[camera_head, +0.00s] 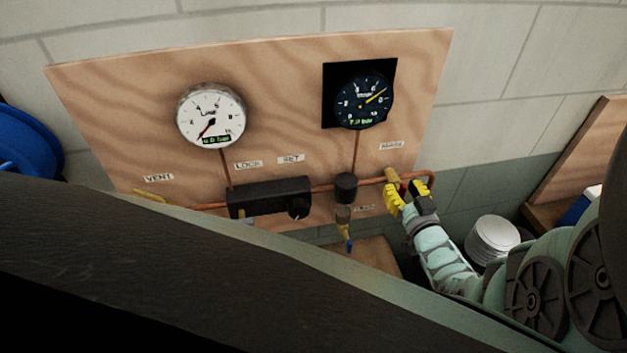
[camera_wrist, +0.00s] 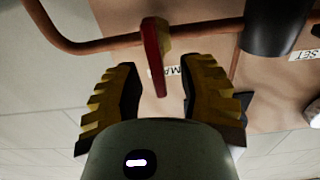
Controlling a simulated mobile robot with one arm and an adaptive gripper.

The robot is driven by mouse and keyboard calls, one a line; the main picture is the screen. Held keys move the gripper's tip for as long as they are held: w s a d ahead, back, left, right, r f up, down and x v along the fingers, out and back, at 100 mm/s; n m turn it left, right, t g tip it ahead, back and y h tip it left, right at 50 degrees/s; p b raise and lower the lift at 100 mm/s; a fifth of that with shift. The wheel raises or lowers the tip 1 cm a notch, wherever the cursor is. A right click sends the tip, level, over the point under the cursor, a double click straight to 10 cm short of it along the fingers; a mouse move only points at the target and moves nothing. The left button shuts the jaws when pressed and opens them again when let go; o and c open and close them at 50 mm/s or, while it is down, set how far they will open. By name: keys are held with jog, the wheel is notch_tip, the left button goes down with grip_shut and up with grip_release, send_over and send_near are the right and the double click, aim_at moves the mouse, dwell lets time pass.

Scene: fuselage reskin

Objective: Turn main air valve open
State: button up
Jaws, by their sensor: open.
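The main air valve shows in the wrist view as a red lever handle (camera_wrist: 152,50) on a copper pipe (camera_wrist: 105,43). The lever's free end lies between my gripper's fingers in the picture, with a gap on both sides. My gripper (camera_head: 408,198) has yellow ribbed fingers and is at the valve. In the wrist view my gripper (camera_wrist: 160,68) is open and holds nothing.
A wooden panel (camera_head: 280,75) carries a white gauge (camera_head: 211,115), a dark gauge (camera_head: 363,102) and a black regulator block (camera_head: 270,198). A yellow vent lever (camera_head: 150,195) is at left. A black cylinder (camera_head: 346,187) hangs on the pipe left of the valve.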

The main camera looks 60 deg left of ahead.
jog(key=shift+s, duration=0.1)
grip_shut()
dwell(0.3)
